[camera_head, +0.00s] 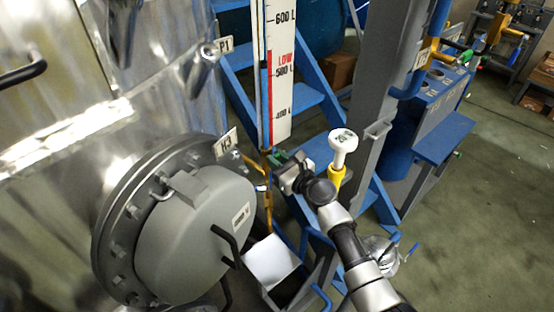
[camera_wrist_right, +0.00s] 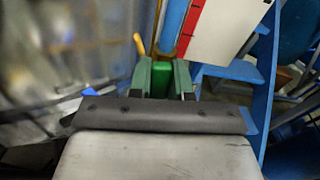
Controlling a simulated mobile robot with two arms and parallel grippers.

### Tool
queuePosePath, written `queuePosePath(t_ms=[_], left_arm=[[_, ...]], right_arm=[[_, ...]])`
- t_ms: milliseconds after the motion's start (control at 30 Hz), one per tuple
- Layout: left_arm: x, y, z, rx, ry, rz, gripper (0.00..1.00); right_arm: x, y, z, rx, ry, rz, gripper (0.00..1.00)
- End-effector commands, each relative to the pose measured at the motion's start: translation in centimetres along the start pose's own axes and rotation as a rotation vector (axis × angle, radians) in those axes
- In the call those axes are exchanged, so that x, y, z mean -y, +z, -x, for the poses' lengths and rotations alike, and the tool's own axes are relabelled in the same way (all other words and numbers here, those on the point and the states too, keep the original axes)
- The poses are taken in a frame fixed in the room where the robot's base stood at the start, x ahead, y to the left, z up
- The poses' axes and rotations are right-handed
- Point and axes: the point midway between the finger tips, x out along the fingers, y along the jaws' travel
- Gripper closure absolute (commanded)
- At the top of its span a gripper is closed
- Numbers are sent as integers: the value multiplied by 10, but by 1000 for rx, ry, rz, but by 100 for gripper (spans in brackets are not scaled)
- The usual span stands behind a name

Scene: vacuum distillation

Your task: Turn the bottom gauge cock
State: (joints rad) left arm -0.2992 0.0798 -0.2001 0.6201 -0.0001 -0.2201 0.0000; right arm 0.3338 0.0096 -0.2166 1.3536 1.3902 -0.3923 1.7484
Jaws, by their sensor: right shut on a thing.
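The level gauge (camera_head: 282,85) is a tall white scale with a red LOW band, beside the metal vessel. The bottom gauge cock is below the scale, at the thin brass-coloured pipe (camera_head: 268,205); my gripper hides most of it. My right gripper (camera_head: 279,165) reaches in from the lower right to the foot of the gauge. In the right wrist view its two green fingers (camera_wrist_right: 162,80) are shut on a green handle (camera_wrist_right: 160,79) between them. The gauge's white scale (camera_wrist_right: 222,30) stands just behind. My left gripper is not in view.
A round grey flanged cover (camera_head: 190,235) with a black handle bulges from the vessel (camera_head: 150,90) at left. A white-topped yellow valve (camera_head: 343,143) stands close right of my wrist. Floor (camera_head: 475,200) is open at right.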

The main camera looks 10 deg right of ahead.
Motion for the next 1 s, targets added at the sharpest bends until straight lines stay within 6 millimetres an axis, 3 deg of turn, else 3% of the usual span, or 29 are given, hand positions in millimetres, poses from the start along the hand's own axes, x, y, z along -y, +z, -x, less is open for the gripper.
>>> queuePosePath(t_ms=[33,67,133,467,1000], left_arm=[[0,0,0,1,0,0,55],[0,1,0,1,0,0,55],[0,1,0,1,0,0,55],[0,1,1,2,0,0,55],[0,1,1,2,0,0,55]], right_arm=[[-1,-3,1,-5,2,-2,100],[-1,-3,1,-5,2,-1,78],[-1,-3,1,-5,1,-1,70],[0,-1,5,-2,0,1,70],[0,-3,98,-5,0,0,70]])
